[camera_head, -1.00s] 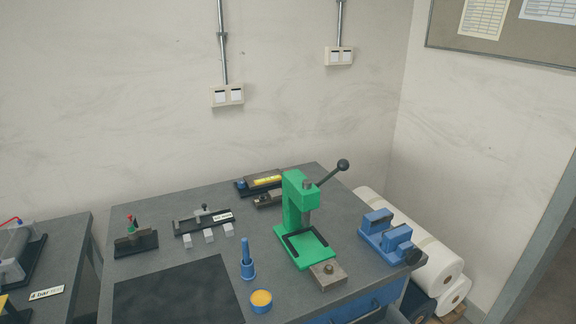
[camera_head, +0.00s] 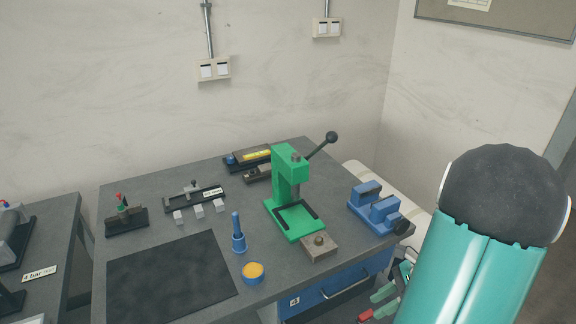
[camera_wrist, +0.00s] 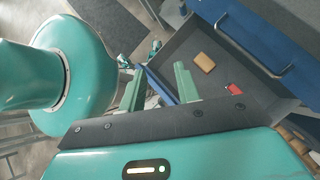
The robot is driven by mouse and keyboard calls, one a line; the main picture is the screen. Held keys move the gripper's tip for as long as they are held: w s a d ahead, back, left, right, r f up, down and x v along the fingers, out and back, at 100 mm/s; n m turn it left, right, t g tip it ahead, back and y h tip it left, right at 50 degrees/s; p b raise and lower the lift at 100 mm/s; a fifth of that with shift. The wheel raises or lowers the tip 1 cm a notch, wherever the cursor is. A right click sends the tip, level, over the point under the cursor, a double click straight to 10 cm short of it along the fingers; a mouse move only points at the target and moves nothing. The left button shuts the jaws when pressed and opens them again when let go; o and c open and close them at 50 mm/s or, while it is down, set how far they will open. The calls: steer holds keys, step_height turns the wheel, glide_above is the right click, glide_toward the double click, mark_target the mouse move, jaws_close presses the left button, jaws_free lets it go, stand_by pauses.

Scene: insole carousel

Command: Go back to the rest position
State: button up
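My gripper (camera_wrist: 160,88) shows in the wrist view, its two green fingers spread apart with nothing between them. It is open and points down toward an open dark drawer or tray (camera_wrist: 235,55).
A blue vise (camera_head: 375,208) sits at the bench's right edge, close to my arm. A blue drawer front (camera_head: 335,285) is below the bench top. A brown block (camera_wrist: 204,62) and a small red piece (camera_wrist: 230,86) lie in the dark tray.

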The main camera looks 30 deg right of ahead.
steer(key=w+a+r+n+t+h, duration=0.1)
steer(key=a+r+n+h, duration=0.3)
steer(key=a+r+n, duration=0.6)
steer(key=w+a+r+n+t+h, duration=0.1)
steer(key=a+r+n+h, duration=0.3)
steer(key=a+r+n, duration=0.6)
steer(key=w+a+n, duration=0.1)
steer(key=a+n, duration=0.3)
steer(key=n, duration=0.1)
steer(key=shift+w+r+t, duration=0.25)
steer(key=shift+r+t, duration=0.05)
